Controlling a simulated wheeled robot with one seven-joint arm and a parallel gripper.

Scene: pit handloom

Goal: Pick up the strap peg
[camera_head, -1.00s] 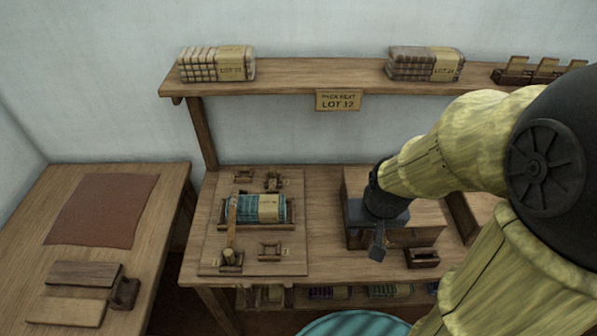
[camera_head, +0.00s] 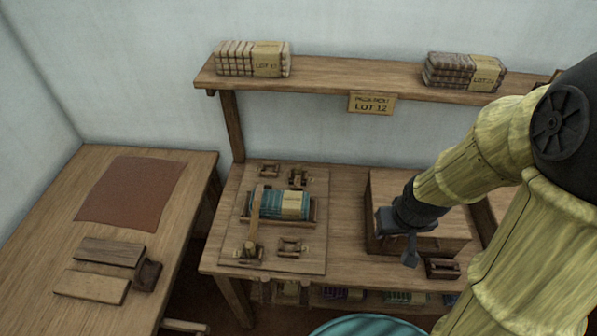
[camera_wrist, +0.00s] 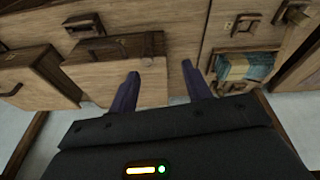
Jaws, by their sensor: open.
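No piece is marked as the strap peg, and I cannot tell for certain which one it is. A light wooden strap-like bar (camera_head: 255,215) runs across the teal bundle (camera_head: 292,204) on the fixture board, down to a small dark holder (camera_head: 250,250) at the board's front left. Another small holder (camera_head: 289,247) is to its right. A dark wooden block-like holder (camera_head: 442,268) sits on the bench right of my gripper (camera_head: 410,248). In the wrist view my gripper (camera_wrist: 162,82) is open and empty above the wooden box, with the teal bundle (camera_wrist: 242,66) off to the right.
A wooden box (camera_head: 445,240) stands under my gripper. Two more small fixtures (camera_head: 269,170) (camera_head: 298,178) are at the board's back. A shelf (camera_head: 330,75) with wrapped bundles runs above. A side table (camera_head: 50,245) at left holds a brown cloth (camera_head: 130,192) and wooden slabs.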

